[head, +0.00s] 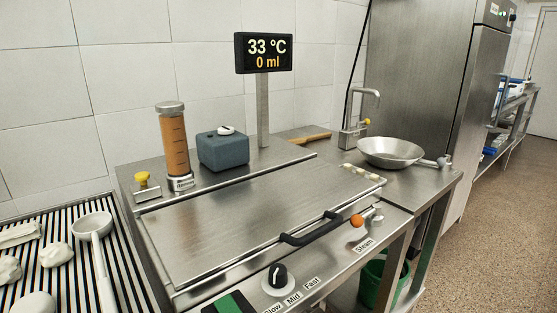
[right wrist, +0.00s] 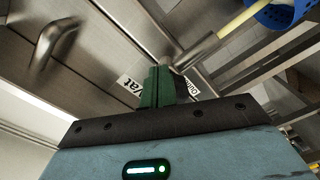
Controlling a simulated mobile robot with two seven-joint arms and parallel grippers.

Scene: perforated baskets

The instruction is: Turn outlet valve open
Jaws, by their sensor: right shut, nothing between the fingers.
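In the right wrist view, my right gripper (right wrist: 160,88) has its dark green fingers shut together with nothing between them. Just beyond the fingertips is a steel fitting (right wrist: 198,50) with a pale yellow rod (right wrist: 238,20), beside the steel surface. It may be the outlet valve, but I cannot tell for sure. A white label reading "Vat" (right wrist: 128,84) is left of the fingers. Another label (right wrist: 190,88), partly hidden, is right of them. In the head view, the closed steel vat (head: 235,215) has an orange-knobbed lever (head: 357,220) above a "Steam" label. My left gripper is not in view.
A blue perforated basket (right wrist: 275,12) is at the upper right of the wrist view, and a bent steel pipe (right wrist: 55,45) at the left. In the head view, a black handle (head: 310,230) and speed knob (head: 277,276) stick out in front. A green bucket (head: 373,283) stands below.

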